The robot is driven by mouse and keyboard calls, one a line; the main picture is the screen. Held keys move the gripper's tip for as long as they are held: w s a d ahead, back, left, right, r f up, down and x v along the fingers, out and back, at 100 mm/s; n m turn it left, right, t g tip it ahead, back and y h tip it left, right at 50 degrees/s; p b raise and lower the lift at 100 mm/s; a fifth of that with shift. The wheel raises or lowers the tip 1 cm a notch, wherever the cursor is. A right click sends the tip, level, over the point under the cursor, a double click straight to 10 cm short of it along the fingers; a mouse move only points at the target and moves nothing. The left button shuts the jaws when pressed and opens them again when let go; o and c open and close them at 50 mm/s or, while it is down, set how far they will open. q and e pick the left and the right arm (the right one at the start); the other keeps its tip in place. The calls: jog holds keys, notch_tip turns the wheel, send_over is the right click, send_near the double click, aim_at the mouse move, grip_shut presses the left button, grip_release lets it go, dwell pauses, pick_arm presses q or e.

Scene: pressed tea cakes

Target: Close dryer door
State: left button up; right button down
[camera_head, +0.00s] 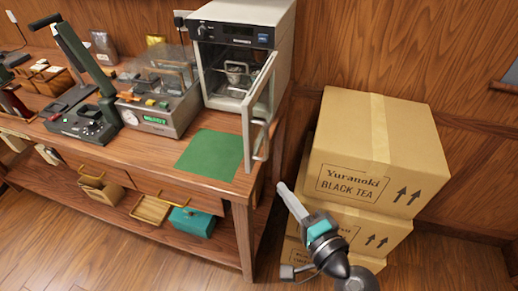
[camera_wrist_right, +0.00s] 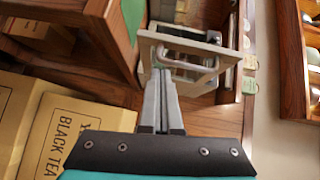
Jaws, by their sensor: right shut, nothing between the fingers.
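The dryer (camera_head: 245,12) is a pale box with a dark control panel at the right end of the workbench. Its door (camera_head: 247,120) stands open, swung out toward me on its right side, with a glass pane and a bar handle (camera_head: 261,140). A small pot (camera_head: 235,72) stands inside. My right gripper (camera_head: 281,187) is shut and empty, in front of and below the open door, apart from it in the head view. In the right wrist view the closed fingertips (camera_wrist_right: 160,73) point at the door (camera_wrist_right: 146,39), overlapping its lower edge near the handle (camera_wrist_right: 188,53). My left gripper is not in view.
Stacked tea cartons (camera_head: 400,145) stand right of the bench, close to my right arm. A green mat (camera_head: 210,154) lies on the bench below the door. Left of the dryer are a machine with a clear cover (camera_head: 160,90) and a lever press (camera_head: 85,122).

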notch_tip(320, 180, up, 5)
jog(key=p, duration=0.2)
send_near(252, 139)
jog(key=shift+m+t+y, duration=0.4)
jog(key=x, duration=0.4)
jog(key=shift+d+f, duration=0.1)
jog(key=shift+f, duration=0.2)
jog(key=shift+x, duration=0.9)
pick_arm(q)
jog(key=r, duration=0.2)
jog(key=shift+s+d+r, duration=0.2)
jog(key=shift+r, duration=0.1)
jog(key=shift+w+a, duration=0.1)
